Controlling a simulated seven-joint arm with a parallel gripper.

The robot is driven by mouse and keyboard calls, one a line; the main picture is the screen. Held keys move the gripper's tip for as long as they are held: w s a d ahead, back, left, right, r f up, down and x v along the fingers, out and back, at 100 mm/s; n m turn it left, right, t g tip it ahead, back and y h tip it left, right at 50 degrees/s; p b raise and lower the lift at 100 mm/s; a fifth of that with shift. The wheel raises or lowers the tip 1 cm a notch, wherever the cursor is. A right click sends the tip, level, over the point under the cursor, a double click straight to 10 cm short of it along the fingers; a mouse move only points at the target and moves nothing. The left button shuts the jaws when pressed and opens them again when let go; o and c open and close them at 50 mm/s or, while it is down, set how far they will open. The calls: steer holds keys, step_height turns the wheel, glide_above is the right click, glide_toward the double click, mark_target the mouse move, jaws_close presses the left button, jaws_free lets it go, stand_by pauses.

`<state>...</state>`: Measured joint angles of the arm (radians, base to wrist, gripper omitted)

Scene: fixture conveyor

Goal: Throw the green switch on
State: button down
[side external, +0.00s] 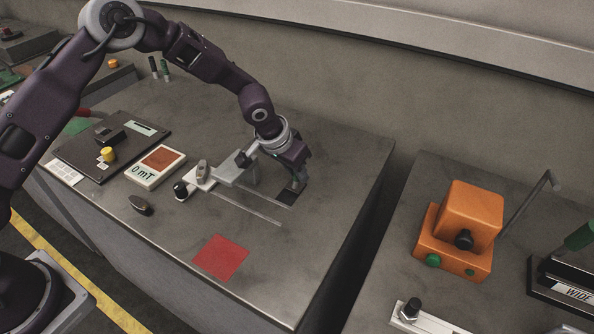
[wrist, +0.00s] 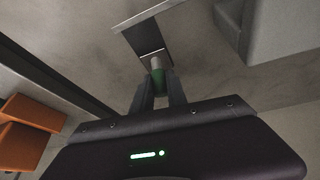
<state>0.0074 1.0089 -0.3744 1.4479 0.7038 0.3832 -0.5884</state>
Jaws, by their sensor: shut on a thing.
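My gripper (side external: 298,186) is low over the right end of the metal fixture on the bench. In the wrist view, its fingers (wrist: 158,92) are shut on a small green cylindrical piece (wrist: 158,78) with a pale grey end. That end points toward a dark plate with a light edge (wrist: 148,48). The dark plate (side external: 286,197) also shows below the fingertips in the side view. I cannot tell whether the held piece is the switch's lever or a loose part. The fingers hide the piece in the side view.
A grey fixture (side external: 232,168) with rails stands left of my gripper. An orange box (side external: 460,225) stands on the right bench, across a gap.

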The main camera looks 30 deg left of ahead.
mark_target(295, 179)
steer(key=shift+s, duration=0.1)
steer(key=s+t, duration=0.1)
steer(key=t, duration=0.1)
steer(key=shift+s+d+t, duration=0.1)
steer(key=shift+t, duration=0.3)
steer(key=t, duration=0.1)
steer(key=s+t, duration=0.1)
steer(key=shift+a+t, duration=0.2)
steer(key=shift+t, duration=0.2)
steer(key=shift+s+f+m+t, duration=0.15)
steer(key=shift+s+m+t, duration=0.2)
steer(key=shift+t, duration=0.65)
steer(key=c, duration=1.3)
jaws_free()
